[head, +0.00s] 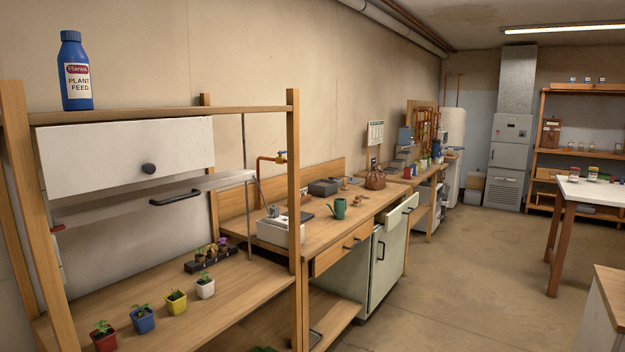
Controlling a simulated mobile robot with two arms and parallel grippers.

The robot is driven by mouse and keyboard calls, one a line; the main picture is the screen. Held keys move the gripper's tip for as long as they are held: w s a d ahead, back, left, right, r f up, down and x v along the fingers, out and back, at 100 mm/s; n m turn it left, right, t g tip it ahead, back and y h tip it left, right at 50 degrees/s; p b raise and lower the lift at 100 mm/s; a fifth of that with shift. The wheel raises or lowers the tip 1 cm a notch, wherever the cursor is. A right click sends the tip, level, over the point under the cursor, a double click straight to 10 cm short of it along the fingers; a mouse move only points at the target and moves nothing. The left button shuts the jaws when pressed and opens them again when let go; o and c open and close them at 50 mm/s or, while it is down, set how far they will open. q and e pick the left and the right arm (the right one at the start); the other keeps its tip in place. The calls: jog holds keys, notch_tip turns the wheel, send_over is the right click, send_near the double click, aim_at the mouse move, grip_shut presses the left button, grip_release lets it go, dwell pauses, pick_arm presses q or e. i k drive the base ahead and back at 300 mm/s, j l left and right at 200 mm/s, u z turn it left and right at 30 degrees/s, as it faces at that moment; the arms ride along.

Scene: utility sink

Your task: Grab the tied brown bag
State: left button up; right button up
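The tied brown bag (375,178) stands upright on the far part of the wooden counter (328,228) along the left wall. It is small in the head view, rounded, with a gathered top. Nothing touches it that I can see. Neither of my grippers shows in the head view.
A wooden shelf unit with potted seedlings (176,301) and a blue bottle (75,72) stands close on the left. A green watering can (339,208) and a grey box (323,187) share the counter. A drawer (403,214) juts out below the bag. The floor (470,270) is clear.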

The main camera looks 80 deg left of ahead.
aim_at(375, 178)
jog(key=u, duration=2.3)
jog(key=i+z, duration=0.35)
jog(key=i, duration=1.9)
jog(key=i+u, duration=0.1)
jog(key=i, duration=0.45)
jog(key=i+l+u, duration=0.1)
jog(key=i, duration=0.4)
jog(key=i+l+u, duration=0.1)
jog(key=i, duration=0.45)
jog(key=i+l+u, duration=0.1)
jog(key=i, duration=0.4)
